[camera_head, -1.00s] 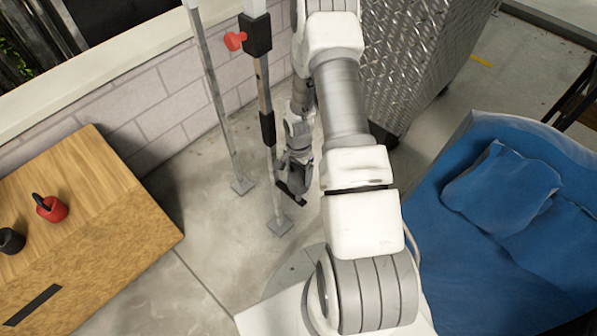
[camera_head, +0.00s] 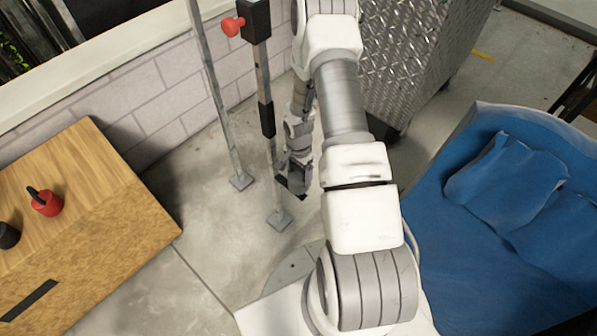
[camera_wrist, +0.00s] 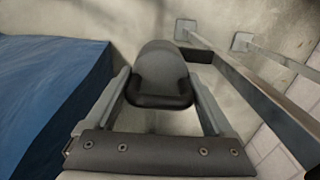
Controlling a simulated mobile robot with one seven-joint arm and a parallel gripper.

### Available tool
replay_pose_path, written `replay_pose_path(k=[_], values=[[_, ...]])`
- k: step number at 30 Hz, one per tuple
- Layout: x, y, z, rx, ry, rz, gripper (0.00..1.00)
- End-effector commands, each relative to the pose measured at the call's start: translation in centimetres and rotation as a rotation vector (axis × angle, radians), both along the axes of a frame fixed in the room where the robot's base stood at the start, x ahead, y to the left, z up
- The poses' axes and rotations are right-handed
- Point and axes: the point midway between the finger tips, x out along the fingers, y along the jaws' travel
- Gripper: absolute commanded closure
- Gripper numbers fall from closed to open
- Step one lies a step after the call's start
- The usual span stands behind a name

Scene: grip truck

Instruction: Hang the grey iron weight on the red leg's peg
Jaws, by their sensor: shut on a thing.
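In the wrist view my gripper (camera_wrist: 159,82) is shut on the grey iron weight (camera_wrist: 160,62), a rounded grey body with a dark band on the near side, held between both fingers. In the head view my gripper (camera_head: 294,178) hangs low, just right of the lower part of a metal leg (camera_head: 271,160). The weight cannot be made out clearly there. That leg carries a black clamp (camera_head: 256,20) with a red knob (camera_head: 232,26) sticking out to the left, near the top edge. I cannot make out a separate peg.
A second metal leg (camera_head: 215,90) stands left of the first. A wooden table (camera_head: 110,215) at left bears a red weight (camera_head: 46,203) and a black one (camera_head: 8,236). Bare floor lies between.

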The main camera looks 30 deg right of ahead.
Motion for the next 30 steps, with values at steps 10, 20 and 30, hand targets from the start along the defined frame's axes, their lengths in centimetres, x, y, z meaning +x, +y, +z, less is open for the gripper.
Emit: replay_pose_path(k=[10,20,30], values=[[0.2,-0.1,-1.4,-0.001,-0.004,0.001,1.0],[0.2,-0.1,-2.7,-0.001,-0.004,0.0,1.0],[0.2,-0.1,-3.6,-0.001,-0.004,0.0,1.0]])
